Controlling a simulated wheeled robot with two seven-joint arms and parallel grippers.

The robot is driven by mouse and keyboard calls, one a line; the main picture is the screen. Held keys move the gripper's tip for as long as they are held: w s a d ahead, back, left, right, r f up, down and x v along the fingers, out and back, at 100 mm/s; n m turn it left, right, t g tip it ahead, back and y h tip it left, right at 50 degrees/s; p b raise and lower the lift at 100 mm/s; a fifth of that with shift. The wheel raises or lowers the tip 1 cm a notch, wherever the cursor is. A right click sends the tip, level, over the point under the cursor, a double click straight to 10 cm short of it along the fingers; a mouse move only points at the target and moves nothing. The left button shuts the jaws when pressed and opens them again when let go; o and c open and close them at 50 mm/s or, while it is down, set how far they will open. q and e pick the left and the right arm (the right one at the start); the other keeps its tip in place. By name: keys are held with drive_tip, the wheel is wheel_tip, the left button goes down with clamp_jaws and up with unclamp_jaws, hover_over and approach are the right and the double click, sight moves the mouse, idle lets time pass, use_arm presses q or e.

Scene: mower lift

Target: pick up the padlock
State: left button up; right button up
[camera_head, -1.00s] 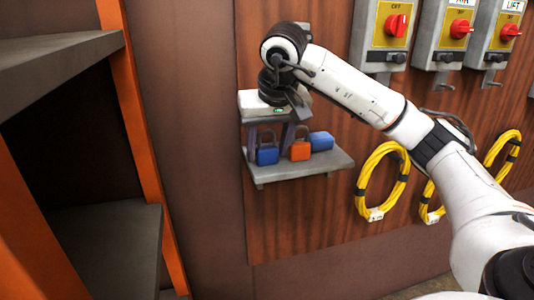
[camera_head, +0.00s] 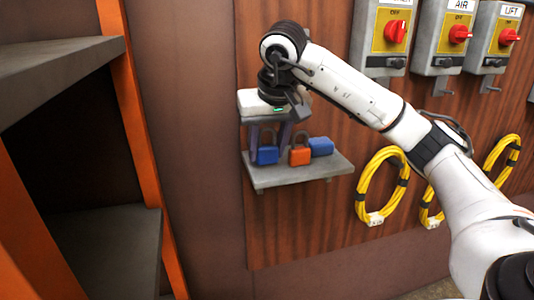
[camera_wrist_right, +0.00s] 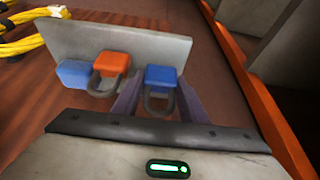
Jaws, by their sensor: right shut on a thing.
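The blue padlock (camera_head: 267,155) with a dark shackle is between the fingers of my right gripper (camera_head: 270,137) at the left end of a small grey wall shelf (camera_head: 315,174). In the right wrist view, the blue padlock (camera_wrist_right: 162,77) sits between the two purplish fingers (camera_wrist_right: 158,102), its shackle towards the palm. My right gripper points down and is shut on it. Whether its base clears the shelf is hard to tell. An orange padlock (camera_head: 300,155) and another blue padlock (camera_head: 321,146), lying tilted, are to the right on the shelf. My left gripper is not in view.
Yellow cable coils (camera_head: 382,187) hang on the wooden wall panel right of the shelf. Grey switch boxes (camera_head: 384,40) with red knobs are above them. A rack with an orange post (camera_head: 142,120) and grey shelves (camera_head: 110,245) stands at the left.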

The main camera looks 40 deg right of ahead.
wheel_tip(320, 180, up, 11)
drive_tip(key=p, duration=0.3)
drive_tip(key=shift+f, duration=0.2)
drive_tip(key=shift+r, duration=0.2)
wheel_tip(320, 180, up, 15)
drive_tip(key=shift+r, duration=0.2)
idle(0.5)
drive_tip(key=w+a+f+n+y, duration=0.1)
drive_tip(key=w+a+f+n, duration=0.25)
drive_tip(key=a+f, duration=0.85)
drive_tip(key=s+a+f+n+y, duration=0.1)
drive_tip(key=s+a+f+n, duration=0.1)
drive_tip(key=a+f, duration=0.7)
wheel_tip(320, 180, down, 3)
drive_tip(key=shift+s+a+f+t, duration=0.2)
drive_tip(key=shift+s+t, duration=0.2)
drive_tip(key=shift+s, duration=0.25)
